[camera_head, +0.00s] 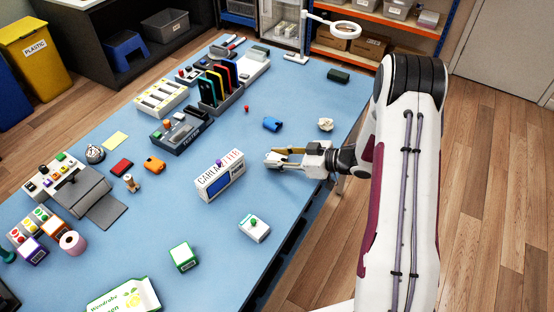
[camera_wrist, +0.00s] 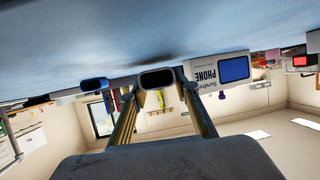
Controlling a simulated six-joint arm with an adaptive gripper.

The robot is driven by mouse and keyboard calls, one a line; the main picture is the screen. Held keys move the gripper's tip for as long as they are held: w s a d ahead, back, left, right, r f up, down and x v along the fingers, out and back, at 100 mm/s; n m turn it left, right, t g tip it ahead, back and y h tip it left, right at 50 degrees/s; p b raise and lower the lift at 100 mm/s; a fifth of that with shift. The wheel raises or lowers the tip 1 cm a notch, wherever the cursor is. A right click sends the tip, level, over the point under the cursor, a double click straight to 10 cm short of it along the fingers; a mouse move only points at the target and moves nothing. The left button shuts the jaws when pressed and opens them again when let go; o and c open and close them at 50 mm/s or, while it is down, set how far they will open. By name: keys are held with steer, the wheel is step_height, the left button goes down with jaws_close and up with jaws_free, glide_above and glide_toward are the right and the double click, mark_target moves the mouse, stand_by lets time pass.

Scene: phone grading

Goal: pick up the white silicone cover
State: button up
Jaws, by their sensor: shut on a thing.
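My gripper (camera_head: 274,158) is low over the blue table, right of the white phone box. It is shut on the white silicone cover (camera_head: 271,161), a small pale piece at the fingertips. In the wrist view the cover (camera_wrist: 157,77) sits between the two fingertips as a pale rim around a dark opening. The fingers hide its sides. Whether it touches the table is hard to tell.
The phone box (camera_head: 220,178) stands left of my gripper. A blue cover (camera_head: 271,124) and a crumpled pale piece (camera_head: 325,125) lie behind it. The table's right edge is close.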

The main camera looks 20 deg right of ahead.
mark_target(277, 157)
steer(key=shift+r, duration=4.4)
